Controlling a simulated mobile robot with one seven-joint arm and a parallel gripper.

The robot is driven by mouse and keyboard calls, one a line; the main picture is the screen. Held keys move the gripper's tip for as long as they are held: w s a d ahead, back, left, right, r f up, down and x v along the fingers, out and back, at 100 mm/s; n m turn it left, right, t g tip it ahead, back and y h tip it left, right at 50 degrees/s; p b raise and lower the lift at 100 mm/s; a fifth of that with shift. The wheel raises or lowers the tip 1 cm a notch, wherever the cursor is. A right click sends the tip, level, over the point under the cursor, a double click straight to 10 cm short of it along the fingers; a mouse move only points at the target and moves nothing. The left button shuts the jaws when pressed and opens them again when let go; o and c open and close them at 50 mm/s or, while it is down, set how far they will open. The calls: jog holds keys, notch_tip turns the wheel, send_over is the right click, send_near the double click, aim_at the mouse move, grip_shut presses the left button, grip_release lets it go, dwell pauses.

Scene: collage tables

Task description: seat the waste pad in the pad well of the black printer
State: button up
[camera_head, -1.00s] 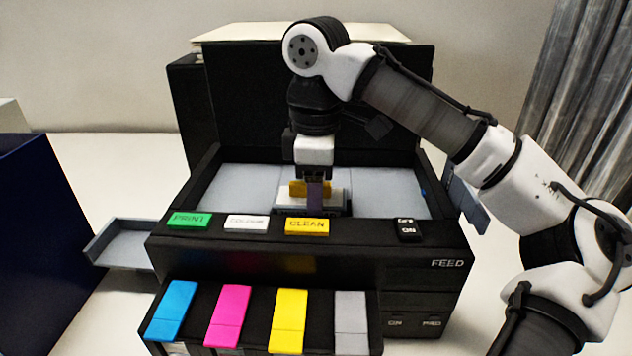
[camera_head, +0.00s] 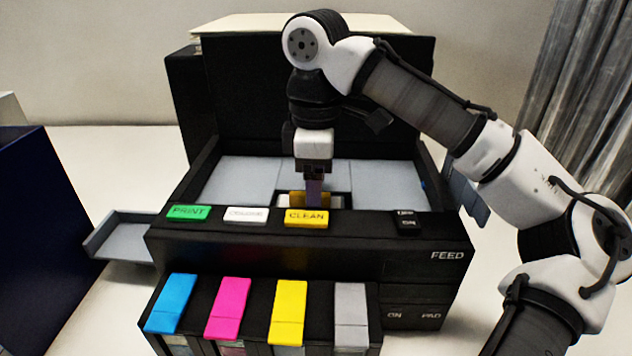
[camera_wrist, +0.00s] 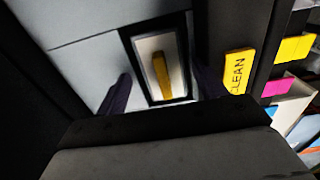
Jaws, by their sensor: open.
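The black printer (camera_head: 300,250) stands in the middle of the head view with its lid up. The waste pad (camera_wrist: 150,82) is a pale block with a yellow grip bar (camera_wrist: 161,75). In the wrist view it lies inside the dark-edged pad well (camera_wrist: 128,47), with a dark gap around it. In the head view the pad's yellow bar (camera_head: 296,198) shows low behind the CLEAN button, and its lower part is hidden. My gripper (camera_wrist: 162,88) is open, with one dark finger on each side of the bar, apart from it. I cannot tell whether the pad is fully down.
Grey panels (camera_head: 240,180) surround the well. Green, white and yellow buttons (camera_head: 307,217) line the printer's front edge. Coloured cartridges (camera_head: 230,305) stick out below. A grey tray (camera_head: 130,240) and dark blue box (camera_head: 40,240) are at left. The raised lid (camera_head: 390,100) stands behind my gripper.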

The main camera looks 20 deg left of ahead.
notch_tip(320, 180, up, 14)
jog(key=p, duration=0.1)
dwell(0.5)
jog(key=shift+f, duration=0.1)
